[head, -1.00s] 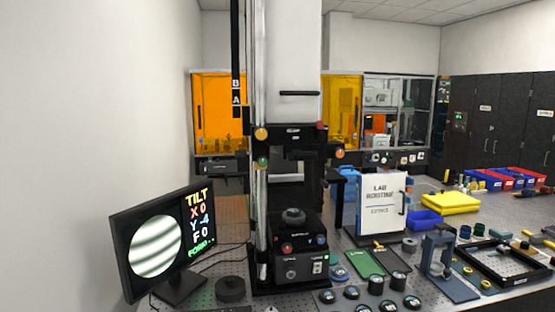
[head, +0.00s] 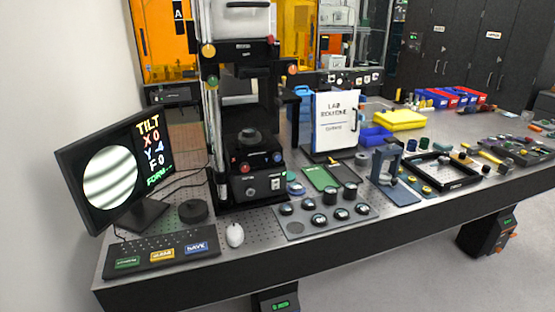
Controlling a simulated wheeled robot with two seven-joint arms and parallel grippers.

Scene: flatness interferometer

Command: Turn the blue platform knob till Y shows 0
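The interferometer (head: 250,192) stands on the table at centre left, a tall dark instrument with a small stage (head: 248,138) in its lower part. A small blue knob (head: 276,157) is on the right of the stage's front, and a red knob (head: 246,168) is to its left. The monitor (head: 108,172) at the left shows curved grey fringes in a circle and a TILT readout. X reads 0, Y appears to read -4 and F reads 0. Neither of my grippers is in view.
A keyboard panel (head: 160,252) and a white mouse (head: 235,235) lie at the front left edge. A tray of dark round pieces (head: 300,232) lies right of the instrument. A white lab routine sign (head: 336,122) stands behind it. Other parts crowd the table's right.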

